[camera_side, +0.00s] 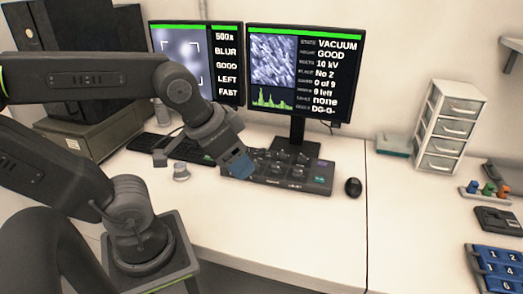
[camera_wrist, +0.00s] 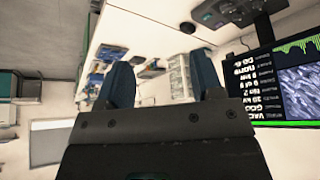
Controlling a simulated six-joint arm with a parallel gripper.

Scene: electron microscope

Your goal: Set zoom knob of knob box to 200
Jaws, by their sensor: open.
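The knob box (camera_side: 315,178) is a dark, low console on the desk below the monitors. It has several small knobs on top; I cannot tell which is the zoom knob or read its setting. My gripper (camera_side: 238,165), with blue fingers, shows in front of the left end of the box in the side view and hides part of it. I cannot tell whether they touch. In the wrist view my gripper (camera_wrist: 162,72) has its two fingers apart and nothing between them. A dark console, seemingly the knob box (camera_wrist: 222,12), shows at the top edge there.
The left monitor (camera_side: 185,55) reads 500x, BLUR, GOOD, LEFT, FAST. The right monitor (camera_side: 305,70) reads VACUUM, GOOD, 10 kV. A keyboard (camera_side: 150,143) lies left of the box, a mouse (camera_side: 353,187) right. A drawer unit (camera_side: 450,125) stands further right. The front desk (camera_side: 300,235) is clear.

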